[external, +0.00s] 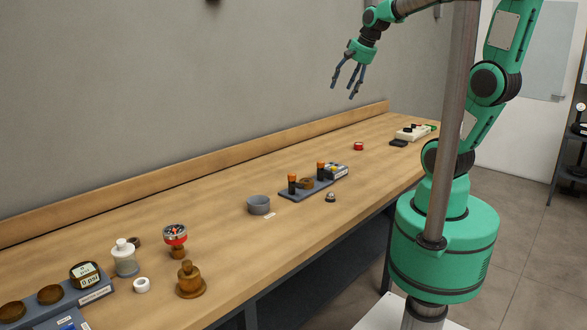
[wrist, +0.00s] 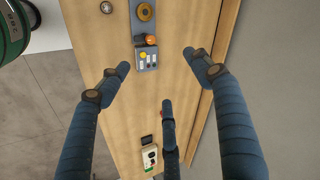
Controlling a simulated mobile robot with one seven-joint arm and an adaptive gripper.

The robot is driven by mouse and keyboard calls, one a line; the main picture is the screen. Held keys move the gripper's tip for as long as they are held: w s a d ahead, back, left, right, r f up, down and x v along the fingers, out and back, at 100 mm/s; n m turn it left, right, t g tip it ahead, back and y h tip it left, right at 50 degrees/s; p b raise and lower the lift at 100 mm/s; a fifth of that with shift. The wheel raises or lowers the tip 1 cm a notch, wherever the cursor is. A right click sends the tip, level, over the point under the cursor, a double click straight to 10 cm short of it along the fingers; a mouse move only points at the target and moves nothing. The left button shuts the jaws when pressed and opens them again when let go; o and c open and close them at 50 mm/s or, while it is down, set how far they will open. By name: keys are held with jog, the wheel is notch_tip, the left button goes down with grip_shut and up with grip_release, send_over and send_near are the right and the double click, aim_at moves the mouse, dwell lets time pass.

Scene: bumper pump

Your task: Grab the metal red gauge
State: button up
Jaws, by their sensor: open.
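A gauge with a red rim and dark dial (external: 175,234) stands upright on a brass-brown fitting at the left part of the bench in the external view. It does not show in the wrist view. My gripper (external: 350,82) has three blue fingers and is high above the far part of the bench, well away from the gauge. In the wrist view my gripper (wrist: 160,76) is spread open with nothing between its fingers.
A grey cup (external: 259,205), a grey tray (external: 296,195) and a small red ring (external: 358,146) stand farther along. Bare wood lies between.

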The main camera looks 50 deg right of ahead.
jog(key=w+d+f+m+p, duration=0.1)
jog(key=w+d+f+m, duration=0.3)
jog(key=w+d+m, duration=0.6)
jog(key=w+d+f+m+p, duration=0.2)
jog(key=w+d+f+m, duration=0.2)
jog(key=w+d, duration=0.7)
jog(key=d+f+m, duration=0.4)
jog(key=d+f, duration=0.2)
jog(key=d, duration=0.4)
jog(key=s+d+f+m+p, duration=0.1)
jog(key=d+f+m, duration=0.4)
jog(key=d, duration=0.6)
jog(key=d+f+m+p, duration=0.1)
jog(key=d+f+m, duration=0.3)
jog(key=d+f, duration=0.5)
jog(key=shift+s+d+m, duration=0.2)
jog(key=shift+d+m, duration=0.2)
jog(key=shift+d, duration=0.45)
send_over(361, 144)
jog(key=shift+s+a+f+b, duration=0.1)
jog(key=shift+s+f+b, duration=0.1)
jog(key=shift+f, duration=1.75)
jog(key=shift+s+a+f+b, duration=0.1)
jog(key=shift+f+b, duration=0.05)
jog(key=shift+f, duration=1.8)
jog(key=shift+f, duration=0.1)
